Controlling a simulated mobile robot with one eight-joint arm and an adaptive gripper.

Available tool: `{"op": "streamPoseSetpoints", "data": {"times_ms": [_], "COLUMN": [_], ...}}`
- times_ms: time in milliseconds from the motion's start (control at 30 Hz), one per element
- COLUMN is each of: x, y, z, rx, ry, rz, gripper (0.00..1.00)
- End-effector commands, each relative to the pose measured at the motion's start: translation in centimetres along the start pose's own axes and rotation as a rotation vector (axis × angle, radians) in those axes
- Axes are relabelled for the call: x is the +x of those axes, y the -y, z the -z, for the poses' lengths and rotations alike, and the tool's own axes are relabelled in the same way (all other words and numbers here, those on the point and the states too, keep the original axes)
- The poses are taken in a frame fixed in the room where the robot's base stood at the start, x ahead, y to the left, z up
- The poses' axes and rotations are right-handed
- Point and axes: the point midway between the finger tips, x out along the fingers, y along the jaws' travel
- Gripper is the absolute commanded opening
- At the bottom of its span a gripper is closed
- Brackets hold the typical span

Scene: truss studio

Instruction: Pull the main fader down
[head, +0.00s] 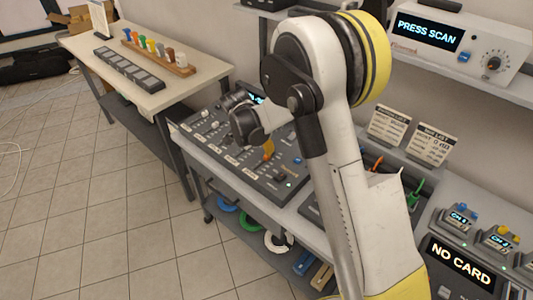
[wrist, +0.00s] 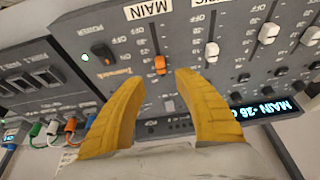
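The mixing console (head: 222,152) lies on the bench below my arm. In the wrist view, the main fader is an orange cap (wrist: 160,66) in a slot under a label reading MAIN (wrist: 147,9), which appears upside down. My gripper (wrist: 160,77) is open, its two yellow fingers on either side of the line of this slot, with the orange cap between and just beyond the tips. I cannot tell whether a finger touches it. In the head view, my gripper (head: 268,150) is over the console and mostly hides the fader area.
White fader caps (wrist: 211,52) stand to the right in the wrist view. A console display (wrist: 266,110) reads MAIN -26, upside down and partly cut. Coloured cable plugs (wrist: 70,124) are at lower left.

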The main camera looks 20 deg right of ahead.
Motion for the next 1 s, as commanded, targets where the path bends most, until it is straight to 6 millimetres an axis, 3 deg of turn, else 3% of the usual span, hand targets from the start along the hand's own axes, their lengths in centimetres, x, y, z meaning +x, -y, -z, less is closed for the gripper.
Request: {"op": "streamPoseSetpoints", "data": {"times_ms": [100, 300, 500, 767, 800, 900, 1000], "x": [2.9, 6.0, 7.2, 7.2, 7.2, 7.2, 7.2], "y": [0.0, 0.0, 0.0, 0.0, 0.0, 0.0, 0.0], "z": [-0.1, -0.1, 0.0, 0.0, 0.0, 0.0, 0.0], "rx": [0.001, -0.001, -0.001, -0.001, -0.001, -0.001, -0.001], "ry": [0.000, 0.000, 0.000, 0.000, 0.000, 0.000, 0.000], "rz": [0.001, 0.001, 0.001, 0.001, 0.001, 0.001, 0.001], "gripper": [0.38, 0.38, 0.38, 0.37, 0.24, 0.00, 0.00]}}
